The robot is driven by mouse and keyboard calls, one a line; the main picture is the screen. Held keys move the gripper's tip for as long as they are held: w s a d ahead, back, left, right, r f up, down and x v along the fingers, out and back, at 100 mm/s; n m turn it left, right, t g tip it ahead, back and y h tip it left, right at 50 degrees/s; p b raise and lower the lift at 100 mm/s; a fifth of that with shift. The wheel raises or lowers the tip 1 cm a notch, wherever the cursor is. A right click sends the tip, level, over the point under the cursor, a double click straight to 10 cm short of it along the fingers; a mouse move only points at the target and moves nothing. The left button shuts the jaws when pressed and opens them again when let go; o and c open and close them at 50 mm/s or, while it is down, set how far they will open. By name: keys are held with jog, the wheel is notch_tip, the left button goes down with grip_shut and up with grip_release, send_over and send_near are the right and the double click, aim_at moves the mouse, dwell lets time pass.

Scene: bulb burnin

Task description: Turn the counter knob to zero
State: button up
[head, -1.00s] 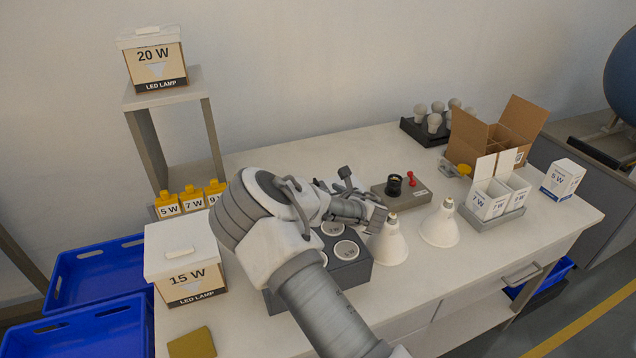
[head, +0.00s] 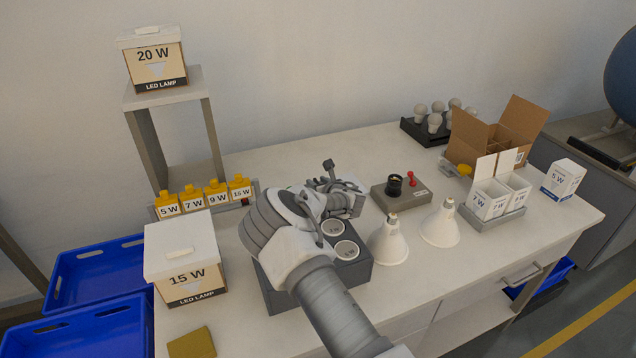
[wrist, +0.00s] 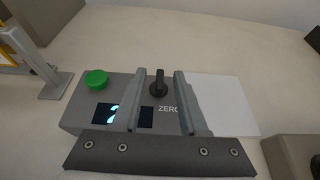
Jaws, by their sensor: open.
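The counter (wrist: 75,122) is a grey box in the wrist view, with a green button (wrist: 96,79), a dark display (wrist: 103,114) and the label ZERO. Part of a cyan digit shows on the display, but a finger hides some of it, so I cannot read it. In the head view my gripper (head: 350,203) and arm hide the counter.
A white sheet (wrist: 224,104) lies right of the counter. A grey post (wrist: 54,85) stands at left. In the head view, a dark socket block (head: 362,272), two white reflector lamps (head: 389,243) and a grey box with a red lever (head: 403,194) are nearby.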

grip_shut()
